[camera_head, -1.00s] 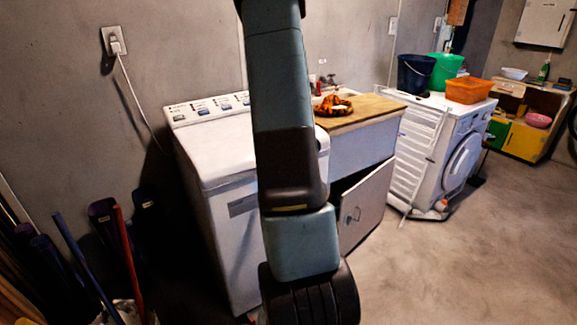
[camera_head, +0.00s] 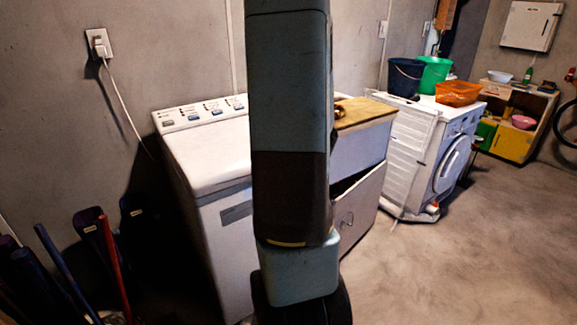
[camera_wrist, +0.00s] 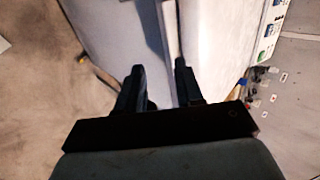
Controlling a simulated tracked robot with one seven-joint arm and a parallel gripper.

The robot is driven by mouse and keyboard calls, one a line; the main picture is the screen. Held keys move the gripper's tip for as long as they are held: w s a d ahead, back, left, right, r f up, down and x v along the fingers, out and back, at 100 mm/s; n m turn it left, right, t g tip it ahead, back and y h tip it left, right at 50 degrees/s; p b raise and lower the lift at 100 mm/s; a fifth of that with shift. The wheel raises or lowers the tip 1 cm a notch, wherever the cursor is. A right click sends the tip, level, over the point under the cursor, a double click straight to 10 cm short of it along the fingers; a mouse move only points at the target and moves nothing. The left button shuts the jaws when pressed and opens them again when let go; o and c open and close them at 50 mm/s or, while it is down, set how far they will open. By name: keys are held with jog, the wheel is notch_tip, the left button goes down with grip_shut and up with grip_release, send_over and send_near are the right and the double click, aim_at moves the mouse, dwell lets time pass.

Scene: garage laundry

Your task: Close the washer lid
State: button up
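The white top-loading washer (camera_head: 227,235) stands against the back wall in the head view, left of centre. Its lid (camera_head: 205,158) looks flat over the top, with the control panel (camera_head: 200,113) behind it. My arm hides the right part of the washer and lid, and hides my gripper in this view. In the wrist view my gripper (camera_wrist: 158,70) is open, its two dark fingers apart with nothing visible between them. The fingers point toward the washer's pale surface (camera_wrist: 120,35) and a lip or edge running up the picture. I cannot tell whether they touch it.
A sink cabinet with a wooden top (camera_head: 362,113) and a half-open door (camera_head: 360,210) stands right of the washer. Beyond it are a white drying rack (camera_head: 405,160) and a front-loading machine (camera_head: 465,140). Long-handled tools (camera_head: 65,270) crowd the left. Floor is free at right.

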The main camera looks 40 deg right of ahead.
jog(key=shift+v, duration=1.15)
jog(key=w+a+r+n+g+y, duration=0.1)
jog(key=a+r+n+y, duration=0.35)
jog(key=a, duration=0.65)
jog(key=w+a+r+n+y, duration=0.1)
jog(key=a+r+n, duration=0.55)
jog(key=a, duration=0.35)
jog(key=s+a+r+n+g+h, duration=0.1)
jog(key=s+a+r+n+h, duration=0.1)
jog(key=s+a+r+n, duration=0.2)
jog(key=s+a+r+n+g+h, duration=0.1)
jog(key=s+a+r+n, duration=0.3)
jog(key=s, duration=0.5)
jog(key=shift+a+r+n+h, duration=0.45)
jog(key=shift+a+h, duration=0.1)
jog(key=shift+a, duration=0.5)
